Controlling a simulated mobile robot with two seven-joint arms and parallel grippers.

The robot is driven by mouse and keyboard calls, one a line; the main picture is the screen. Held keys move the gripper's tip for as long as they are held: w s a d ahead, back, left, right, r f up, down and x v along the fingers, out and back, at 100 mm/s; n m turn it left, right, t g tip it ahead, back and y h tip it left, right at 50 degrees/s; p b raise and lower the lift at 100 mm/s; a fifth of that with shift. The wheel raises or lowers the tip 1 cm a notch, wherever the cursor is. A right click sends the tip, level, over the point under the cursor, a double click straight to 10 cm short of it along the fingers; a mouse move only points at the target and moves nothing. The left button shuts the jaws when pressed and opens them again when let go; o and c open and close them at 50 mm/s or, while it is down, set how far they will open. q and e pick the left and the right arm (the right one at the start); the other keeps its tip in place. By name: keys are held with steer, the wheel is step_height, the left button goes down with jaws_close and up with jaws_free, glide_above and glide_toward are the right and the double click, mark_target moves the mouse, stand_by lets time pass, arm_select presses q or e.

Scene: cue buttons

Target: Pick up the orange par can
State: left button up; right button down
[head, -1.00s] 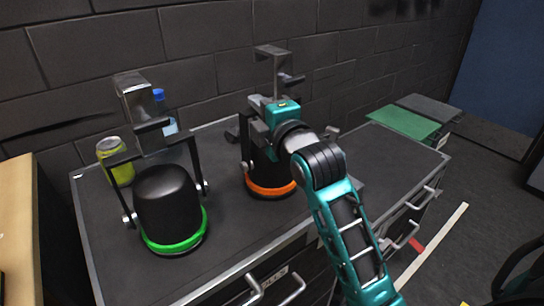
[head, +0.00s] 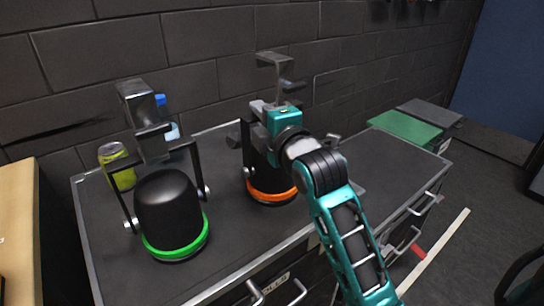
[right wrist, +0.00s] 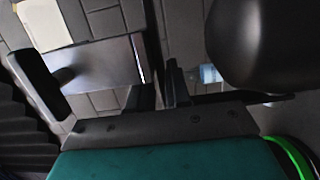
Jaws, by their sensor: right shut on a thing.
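The orange par can (head: 271,194) is a black can with an orange ring. It stands on the dark cabinet top, with its yoke and a grey clamp (head: 277,62) above it. My right gripper (head: 259,110) is shut on its bracket, at the upper part near the clamp; the exact contact is partly hidden by the gripper and wrist. My arm covers the can's right side. In the right wrist view the gripper's dark fingers (right wrist: 160,92) show close together, and the held part is hard to make out. My left gripper is out of view.
A par can with a green ring (head: 172,215) stands to the left on the cabinet top (head: 230,245). A yellow-green drink can (head: 117,166) and a blue-capped bottle (head: 166,115) are behind it. A brick wall closes the back. Green boxes (head: 405,128) lie to the right.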

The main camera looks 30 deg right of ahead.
steer(key=shift+f, duration=0.1)
steer(key=shift+r, duration=0.35)
steer(key=shift+r+p, duration=1.55)
steer(key=shift+r, duration=8.2)
steer(key=s+a+f, duration=0.2)
steer(key=a+f, duration=0.1)
steer(key=f, duration=0.5)
steer(key=s+a+f+y, duration=0.1)
steer(key=s+a+f, duration=0.1)
steer(key=f, duration=0.5)
steer(key=shift+a+f+n, duration=0.3)
steer(key=shift+a+f, duration=0.05)
steer(key=shift+a, duration=0.2)
